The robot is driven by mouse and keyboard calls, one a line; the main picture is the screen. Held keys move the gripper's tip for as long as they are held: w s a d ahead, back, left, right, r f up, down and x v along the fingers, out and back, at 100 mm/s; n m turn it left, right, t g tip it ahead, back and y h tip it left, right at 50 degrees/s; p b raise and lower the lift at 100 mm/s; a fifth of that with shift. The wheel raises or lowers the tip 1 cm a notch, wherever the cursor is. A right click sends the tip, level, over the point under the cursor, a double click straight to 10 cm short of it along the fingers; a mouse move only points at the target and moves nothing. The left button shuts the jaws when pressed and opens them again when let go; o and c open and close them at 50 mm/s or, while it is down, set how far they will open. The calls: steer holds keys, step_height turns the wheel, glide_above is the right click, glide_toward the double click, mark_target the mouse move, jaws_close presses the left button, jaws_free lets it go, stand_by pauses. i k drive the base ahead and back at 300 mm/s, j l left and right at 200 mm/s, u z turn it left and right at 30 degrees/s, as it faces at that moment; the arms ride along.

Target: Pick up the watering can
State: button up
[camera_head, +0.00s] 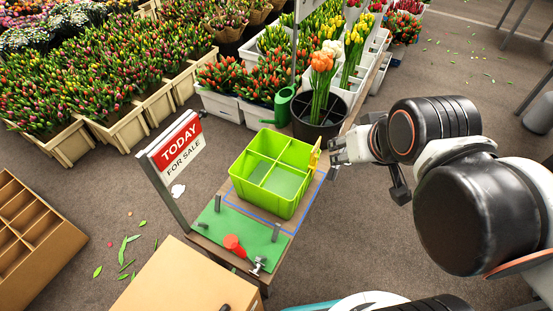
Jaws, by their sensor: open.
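The green watering can (283,106) stands at the far end of the table, against the left side of a black pot (318,121) of tulips. Its spout points left, and part of its body is hidden by the pot. My gripper (346,160) is open and empty, at the right edge of the table near a yellow object (315,155). It is to the right of and nearer than the can, with the black pot between them.
A lime-green divided crate (271,203) stands on the table beside a green mat (232,232) with a red-topped object (233,243). A sale sign (178,143) rises at left. A cardboard box (180,283) is in front. Flower crates fill the back; the floor at right is mostly clear.

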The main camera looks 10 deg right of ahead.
mark_target(282, 99)
steer(key=i+l, duration=0.85)
steer(key=i, duration=0.25)
steer(key=i+l, duration=0.15)
steer(key=i+l+u, duration=0.1)
steer(key=l, duration=0.25)
steer(key=j, duration=0.4)
